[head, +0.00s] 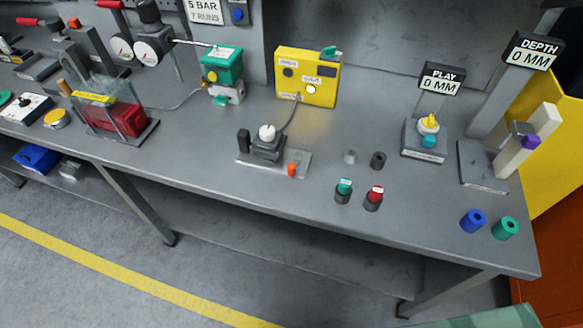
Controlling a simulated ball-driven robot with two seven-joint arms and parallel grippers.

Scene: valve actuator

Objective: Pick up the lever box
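No box in the head view carries a readable "lever box" name. A small dark box (268,148) with a white round knob on top stands upright on a grey plate (244,160) near the middle of the bench. A yellow box (325,88) with a green part on top stands behind it near the back wall. A cable runs between the two. A green box (222,66) sits on a white base to the left. Neither of my grippers is in view.
The grey bench (215,170) has free room at its front. Blue (473,220) and green (505,228) cylinders stand at the right front. Green-topped (344,190) and red-topped (374,198) cylinders stand nearer the middle. A "PLAY" gauge (440,80) and a "DEPTH" gauge (532,52) rise at the right.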

